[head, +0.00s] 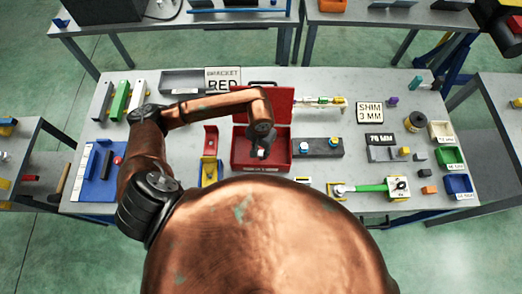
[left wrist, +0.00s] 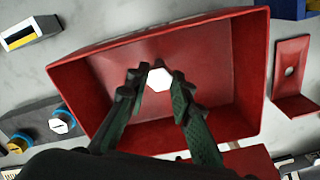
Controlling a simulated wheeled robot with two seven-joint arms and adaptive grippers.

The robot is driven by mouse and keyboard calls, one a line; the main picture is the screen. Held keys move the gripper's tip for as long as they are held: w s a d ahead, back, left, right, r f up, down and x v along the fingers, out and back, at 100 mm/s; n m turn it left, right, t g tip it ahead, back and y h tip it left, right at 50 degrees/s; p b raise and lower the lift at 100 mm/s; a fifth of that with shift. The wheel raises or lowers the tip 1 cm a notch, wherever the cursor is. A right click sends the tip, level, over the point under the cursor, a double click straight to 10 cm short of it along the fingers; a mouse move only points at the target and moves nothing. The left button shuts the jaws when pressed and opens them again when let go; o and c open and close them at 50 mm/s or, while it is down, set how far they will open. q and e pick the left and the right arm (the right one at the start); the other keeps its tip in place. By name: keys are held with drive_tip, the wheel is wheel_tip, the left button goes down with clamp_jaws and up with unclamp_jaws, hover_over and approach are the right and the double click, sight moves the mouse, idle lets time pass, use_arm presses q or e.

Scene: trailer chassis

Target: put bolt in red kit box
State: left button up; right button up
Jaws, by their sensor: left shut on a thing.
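The red kit box (head: 240,163) stands open near the middle of the table, its lid (head: 255,102) raised at the back. My left gripper (head: 262,150) is over the box, pointing down, its fingers shut on the bolt (head: 261,153). In the left wrist view, the bolt's white hexagonal head (left wrist: 160,79) shows between the green-black fingertips (left wrist: 160,88). The box's red walls (left wrist: 95,85) surround them in that view, and the visible floor is bare. The bolt's shank is hidden, and I cannot tell its height above the floor. My right gripper is not in view.
A dark block (head: 318,147) with blue-collared bolts stands right of the box. A red bracket (head: 210,140) stands to its left. A green-handled tool (head: 368,188) lies at the front right. Small bins (head: 450,158) line the right edge.

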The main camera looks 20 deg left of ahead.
sight(261, 153)
use_arm(q)
drive_tip(key=o, duration=0.5)
drive_tip(key=shift+f, duration=0.15)
drive_tip(key=o, duration=0.5)
drive_tip(key=shift+c, duration=0.2)
drive_tip(key=shift+w+r, duration=0.1)
drive_tip(key=shift+r, duration=0.35)
wheel_tip(261, 153, up, 12)
drive_tip(key=b, duration=0.2)
drive_tip(key=shift+f, duration=0.25)
